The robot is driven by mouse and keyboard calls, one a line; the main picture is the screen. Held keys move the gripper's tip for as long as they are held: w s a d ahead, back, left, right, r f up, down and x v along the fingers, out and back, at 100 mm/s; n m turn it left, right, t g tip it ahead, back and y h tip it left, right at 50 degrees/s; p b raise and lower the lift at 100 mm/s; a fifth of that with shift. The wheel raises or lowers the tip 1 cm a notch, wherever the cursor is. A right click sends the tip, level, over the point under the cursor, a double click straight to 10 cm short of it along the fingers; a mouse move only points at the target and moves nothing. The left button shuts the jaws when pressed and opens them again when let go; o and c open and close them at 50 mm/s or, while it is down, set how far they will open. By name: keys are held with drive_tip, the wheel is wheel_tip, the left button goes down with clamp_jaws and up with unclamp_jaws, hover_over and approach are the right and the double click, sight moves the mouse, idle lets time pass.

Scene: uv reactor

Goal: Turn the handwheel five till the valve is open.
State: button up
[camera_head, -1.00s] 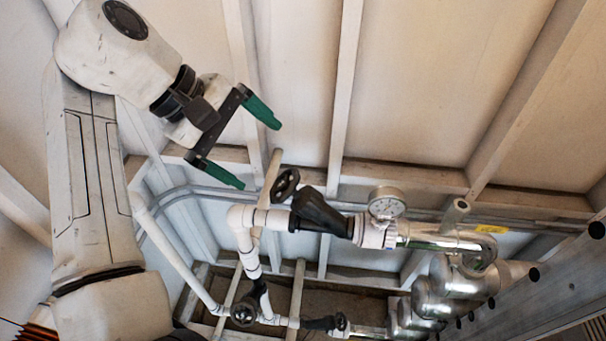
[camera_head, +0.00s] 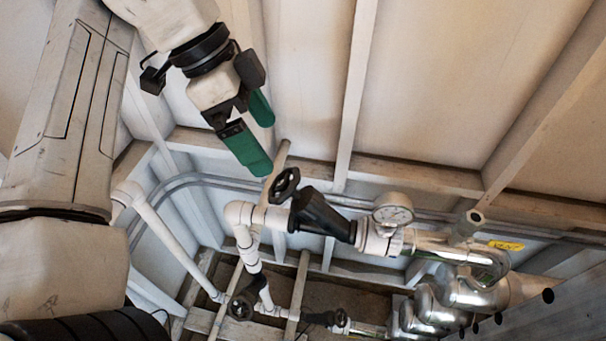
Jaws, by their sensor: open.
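Three black handwheels show, and no number can be read on any of them. One handwheel (camera_head: 284,185) sits on the upper black valve body (camera_head: 322,217) in the white pipe. A second handwheel (camera_head: 240,307) is lower down on the left. A third handwheel (camera_head: 340,318) is at the end of a lower black valve body (camera_head: 318,318). I cannot tell which one is five. My gripper (camera_head: 263,147) has green fingers and is open and empty. Its fingers point down, just above and left of the upper handwheel in the picture, with no clear contact.
A pressure gauge (camera_head: 393,210) stands on the pipe right of the upper valve. White pipe (camera_head: 170,240) runs down the left side. Shiny metal cylinders (camera_head: 468,280) are at the right. A panelled wall with beams (camera_head: 358,90) lies behind.

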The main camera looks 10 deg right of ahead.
sight(291, 180)
drive_tip(key=d+f+m, duration=0.1)
drive_tip(key=f, duration=0.2)
drive_tip(key=s+d+f+m+p, duration=0.1)
drive_tip(key=f, duration=0.2)
drive_tip(key=d+f+m, duration=0.1)
drive_tip(key=d+f, duration=0.1)
drive_tip(key=f, duration=0.2)
drive_tip(key=shift+s, duration=0.35)
drive_tip(key=shift+r, duration=0.1)
drive_tip(key=c, duration=0.9)
drive_tip(key=shift+c, duration=0.2)
drive_tip(key=shift+w+n, duration=0.1)
drive_tip(key=shift+n, duration=0.2)
